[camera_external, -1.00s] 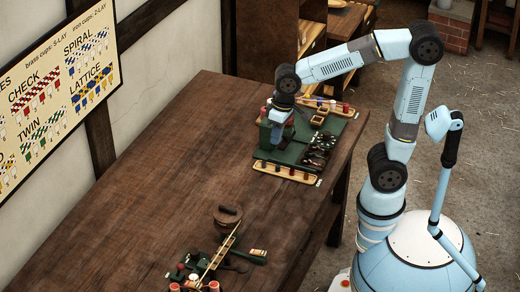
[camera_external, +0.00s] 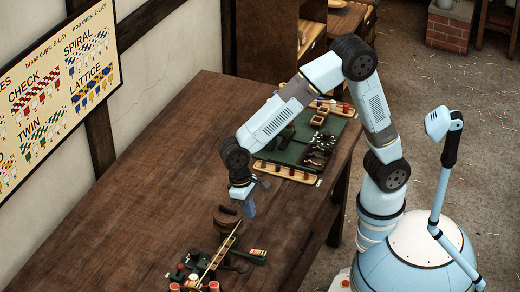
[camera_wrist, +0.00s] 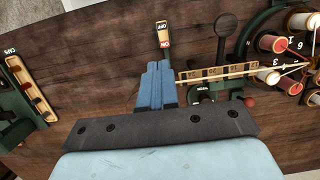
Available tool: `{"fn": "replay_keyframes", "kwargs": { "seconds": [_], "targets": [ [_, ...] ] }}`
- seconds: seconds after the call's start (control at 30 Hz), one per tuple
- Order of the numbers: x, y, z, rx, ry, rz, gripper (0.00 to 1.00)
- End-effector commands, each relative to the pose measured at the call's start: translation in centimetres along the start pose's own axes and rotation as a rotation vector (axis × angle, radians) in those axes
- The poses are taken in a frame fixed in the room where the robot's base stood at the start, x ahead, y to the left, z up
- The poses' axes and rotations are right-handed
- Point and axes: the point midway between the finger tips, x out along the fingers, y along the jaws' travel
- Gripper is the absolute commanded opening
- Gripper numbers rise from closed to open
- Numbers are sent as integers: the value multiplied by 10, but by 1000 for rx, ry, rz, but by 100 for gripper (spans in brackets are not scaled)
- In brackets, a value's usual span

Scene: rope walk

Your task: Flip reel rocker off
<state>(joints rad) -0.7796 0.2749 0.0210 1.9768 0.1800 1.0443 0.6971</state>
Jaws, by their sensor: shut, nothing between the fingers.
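The reel rocker (camera_wrist: 164,40) is a small green-edged switch on the bench with a white OFF mark and a red ON mark, in the upper middle of the wrist view. It also shows near the bottom of the external view (camera_external: 258,253). Which side is pressed down I cannot tell. My gripper (camera_wrist: 155,66) is shut and empty, its blue fingers together. In the wrist view the fingertips appear just below the ON end of the rocker. In the external view my gripper (camera_external: 249,208) is above the bench, beyond the rocker; contact does not show.
A slotted wooden strip with a cord (camera_wrist: 216,73) runs right to several spools (camera_wrist: 300,22). A dark lever (camera_wrist: 195,24) and a red knob (camera_wrist: 249,102) stand nearby. A brown round-lidded object (camera_external: 228,215) is beside my gripper. A green board (camera_external: 290,150) with trays lies farther back.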

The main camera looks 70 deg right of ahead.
Motion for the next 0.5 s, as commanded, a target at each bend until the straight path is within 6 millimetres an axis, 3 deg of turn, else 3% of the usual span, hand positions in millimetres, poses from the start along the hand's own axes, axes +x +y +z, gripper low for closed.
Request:
{"fn": "replay_keyframes", "kwargs": {
  "seconds": [0.5],
  "targets": [
    [8,-7,2,1,-10,8,0]
  ]
}}
